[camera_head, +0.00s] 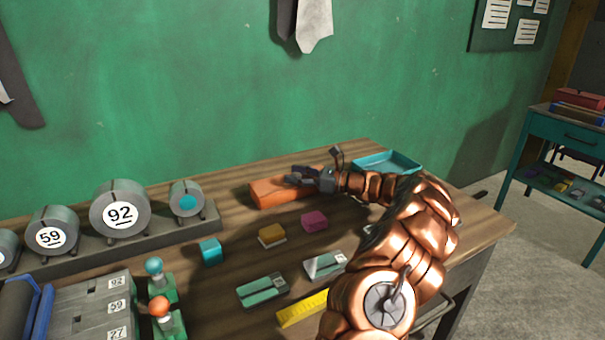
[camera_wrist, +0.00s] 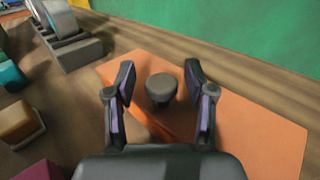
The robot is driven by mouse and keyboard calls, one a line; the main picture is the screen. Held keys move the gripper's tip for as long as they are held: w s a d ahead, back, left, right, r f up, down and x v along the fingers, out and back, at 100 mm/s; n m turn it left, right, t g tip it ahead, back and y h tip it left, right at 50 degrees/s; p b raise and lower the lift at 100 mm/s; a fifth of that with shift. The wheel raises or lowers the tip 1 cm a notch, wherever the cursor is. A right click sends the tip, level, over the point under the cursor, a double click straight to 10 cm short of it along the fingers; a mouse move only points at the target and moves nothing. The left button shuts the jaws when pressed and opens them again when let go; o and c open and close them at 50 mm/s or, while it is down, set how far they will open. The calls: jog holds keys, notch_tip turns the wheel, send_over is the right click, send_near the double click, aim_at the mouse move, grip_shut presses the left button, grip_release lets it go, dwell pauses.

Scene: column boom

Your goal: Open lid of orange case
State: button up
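The orange case (camera_head: 276,192) lies near the back of the wooden table, and its lid looks closed. In the wrist view the orange lid (camera_wrist: 256,128) fills much of the lower right, with a dark round knob (camera_wrist: 161,88) standing on it. My gripper (camera_head: 297,178) is over the case. In the wrist view my gripper (camera_wrist: 160,82) is open, with one finger on each side of the knob and a visible gap to each. The case's near part is hidden behind the gripper body in the wrist view.
A teal tray (camera_head: 388,163) stands right of the case, partly behind my arm. A teal cube (camera_head: 210,251), a yellow block (camera_head: 272,236) and a magenta block (camera_head: 314,221) sit in front. Numbered grey cylinders (camera_head: 120,208) stand on a rack at left. The green wall is close behind.

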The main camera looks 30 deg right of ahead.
grip_shut()
dwell(0.3)
